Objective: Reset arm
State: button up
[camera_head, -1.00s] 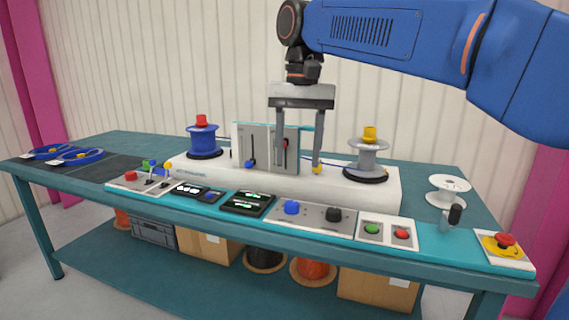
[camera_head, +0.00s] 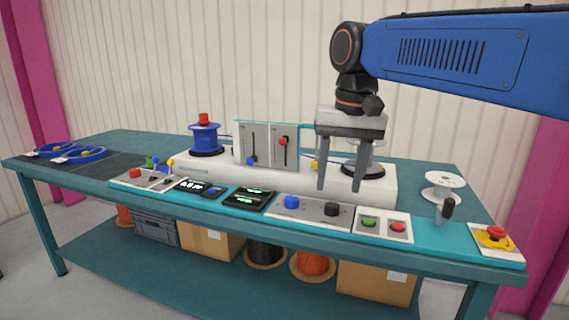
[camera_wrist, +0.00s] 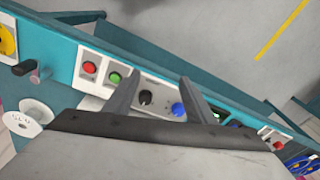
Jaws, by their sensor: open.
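My gripper (camera_head: 340,188) hangs from the blue arm with its fingers pointing down, open and empty. In the head view it is in front of the right end of the white rewinding machine (camera_head: 220,178) and partly hides the right spool (camera_head: 375,168). In the wrist view my gripper (camera_wrist: 160,98) spreads its two fingers over the knob panel, with the black knob (camera_wrist: 146,97) and the blue knob (camera_wrist: 178,109) between or beside them. Nothing is held between the fingers.
A slider panel (camera_head: 255,148) stands upright on the machine. A blue spool (camera_head: 204,138) is on its left end. Green and red buttons (camera_head: 384,223), a crank handle (camera_head: 447,210), a white reel (camera_head: 445,186) and an emergency stop (camera_head: 496,236) fill the right side of the bench.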

jog(key=s+d+f+t, duration=0.1)
jog(key=s+d+f, duration=0.7)
jog(key=f, duration=0.4)
jog(key=s+d+f+t, duration=0.2)
jog(key=s+d+f, duration=0.7)
jog(key=f, duration=0.3)
jog(key=shift+s+d+t+h, duration=0.3)
jog(key=shift+s+h, duration=0.1)
jog(key=shift+s, duration=0.15)
